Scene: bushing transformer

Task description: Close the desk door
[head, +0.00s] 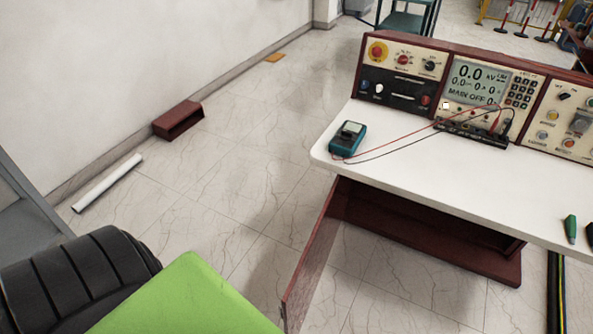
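The desk (430,205) has a white top and a dark red cabinet (430,235) under it. The desk door (312,255) is a thin dark red panel below the desk's left end. It stands swung open, angled out from the cabinet toward the bottom of the head view, and its near lower end reaches the bottom edge. The cabinet's front is open and dark inside. Neither my left nor my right gripper shows in the head view, so no contact with the door is visible.
A control panel (480,85) stands along the desk's back. A teal multimeter (348,138) with leads lies on the top. A dark red box (178,120) and a white tube (107,183) lie by the wall. The tiled floor (225,185) left of the door is clear.

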